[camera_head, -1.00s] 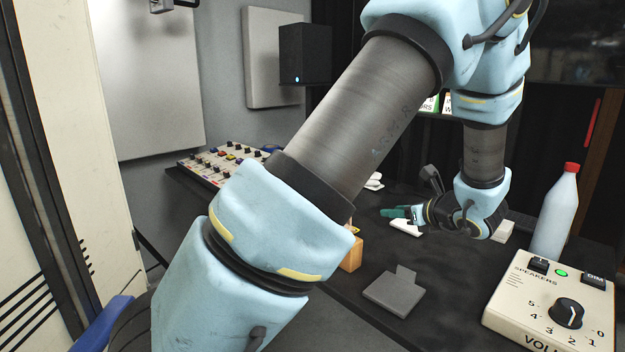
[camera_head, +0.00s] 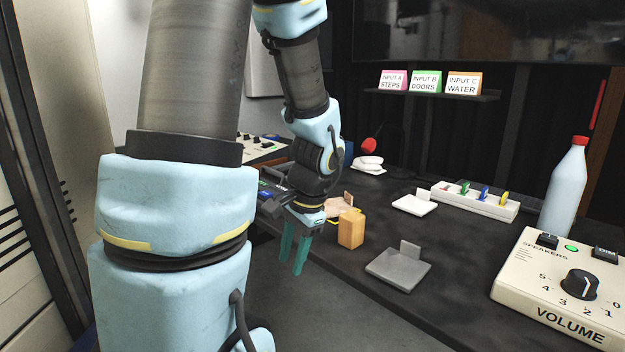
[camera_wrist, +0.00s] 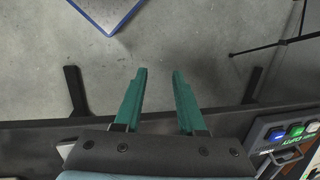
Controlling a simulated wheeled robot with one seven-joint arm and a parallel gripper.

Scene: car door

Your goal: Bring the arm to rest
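My gripper (camera_head: 294,254) hangs from my light blue arm at the front edge of the dark desk, left of a small wooden block. Its two green fingers point down, stand apart and hold nothing. In the wrist view my gripper (camera_wrist: 158,75) shows the same two fingers spread with bare grey floor between and beyond them. The desk edge passes beneath the finger bases in that view.
The desk (camera_head: 455,260) carries a wooden block (camera_head: 351,229), a grey stand (camera_head: 398,268), a volume box (camera_head: 560,290), a white bottle (camera_head: 565,190) and a strip with coloured switches (camera_head: 475,201). A shelf (camera_head: 430,93) holds three labelled cards.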

